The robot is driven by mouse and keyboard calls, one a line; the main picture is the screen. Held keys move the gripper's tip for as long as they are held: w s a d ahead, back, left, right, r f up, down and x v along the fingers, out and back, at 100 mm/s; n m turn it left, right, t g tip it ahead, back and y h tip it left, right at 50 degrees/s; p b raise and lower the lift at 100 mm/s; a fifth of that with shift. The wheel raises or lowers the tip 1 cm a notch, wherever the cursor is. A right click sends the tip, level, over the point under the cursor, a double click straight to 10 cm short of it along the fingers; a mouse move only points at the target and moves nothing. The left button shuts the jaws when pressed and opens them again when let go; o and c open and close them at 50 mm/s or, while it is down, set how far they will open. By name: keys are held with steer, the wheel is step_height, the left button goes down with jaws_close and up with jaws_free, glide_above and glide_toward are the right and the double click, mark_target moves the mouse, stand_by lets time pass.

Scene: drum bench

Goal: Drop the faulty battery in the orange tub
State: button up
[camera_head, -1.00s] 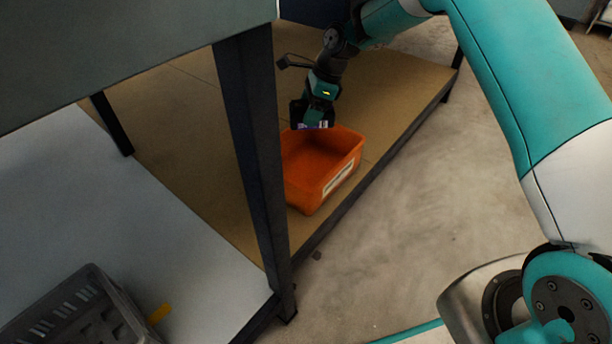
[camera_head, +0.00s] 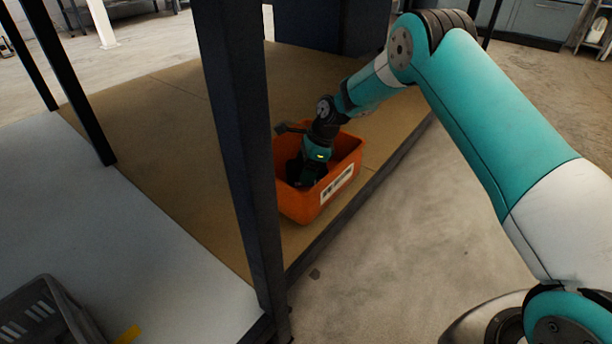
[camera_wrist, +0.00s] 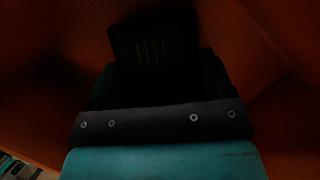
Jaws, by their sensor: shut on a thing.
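The battery is hard to make out in the head view. The wrist view is very dark, so I cannot tell whether the battery touches the tub floor.
A dark table leg (camera_head: 243,150) stands just left of the tub and hides part of its left side. The brown shelf (camera_head: 180,150) is bare left of the leg. A grey crate (camera_head: 45,315) sits at the lower left.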

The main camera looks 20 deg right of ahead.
steer(key=shift+f, duration=0.2)
steer(key=o, duration=1.3)
steer(key=shift+f, duration=0.15)
steer(key=p+v, duration=0.9)
steer(key=v, duration=0.3)
steer(key=shift+s, duration=0.1)
